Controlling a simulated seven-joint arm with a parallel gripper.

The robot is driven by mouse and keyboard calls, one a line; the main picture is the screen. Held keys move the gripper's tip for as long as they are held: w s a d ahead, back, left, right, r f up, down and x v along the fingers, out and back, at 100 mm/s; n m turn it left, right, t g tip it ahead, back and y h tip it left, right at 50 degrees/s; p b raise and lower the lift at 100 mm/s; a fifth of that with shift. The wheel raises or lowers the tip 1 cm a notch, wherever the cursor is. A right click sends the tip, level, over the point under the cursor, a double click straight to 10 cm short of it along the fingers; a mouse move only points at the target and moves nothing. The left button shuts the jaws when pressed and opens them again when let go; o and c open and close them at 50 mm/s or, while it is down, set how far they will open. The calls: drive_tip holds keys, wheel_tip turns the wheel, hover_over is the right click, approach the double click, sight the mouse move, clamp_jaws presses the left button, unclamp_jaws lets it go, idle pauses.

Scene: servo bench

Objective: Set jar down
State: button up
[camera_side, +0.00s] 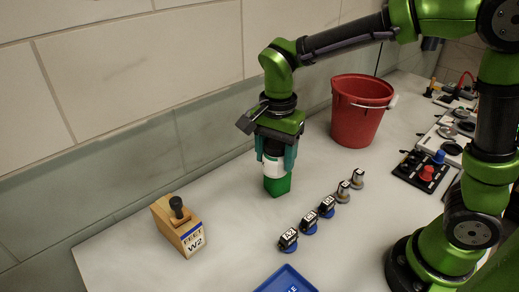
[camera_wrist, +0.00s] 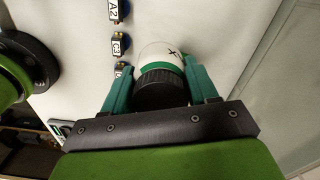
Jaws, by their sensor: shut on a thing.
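The jar (camera_side: 272,168) is white with green on it and a black ribbed lid (camera_wrist: 160,82). It hangs or stands upright between the teal fingers of my gripper (camera_side: 275,160), which is shut on it. In the wrist view my gripper (camera_wrist: 157,75) has one finger on each side of the jar (camera_wrist: 163,51), which shows an X mark. A green block-like part (camera_side: 277,186) is directly under the white part in the side view. I cannot tell whether it belongs to the jar, or whether the jar's bottom touches the bench.
A wooden block (camera_side: 165,215) labelled W2 stands front left. Several small labelled pieces, one marked A2 (camera_side: 288,238), form a row right of the jar. A blue tray (camera_side: 286,282) is at the front. A red bucket (camera_side: 360,115) stands behind right.

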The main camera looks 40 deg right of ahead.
drive_tip(key=w+d+m, duration=0.2)
drive_tip(key=d+m, duration=0.7)
drive_tip(key=d, duration=1.6)
wheel_tip(320, 180, down, 10)
drive_tip(key=shift+s+d+f, duration=0.15)
drive_tip(key=shift+f, duration=2.4)
drive_tip(key=o, duration=1.1)
drive_tip(key=shift+f, duration=0.1)
drive_tip(key=shift+o, duration=0.2)
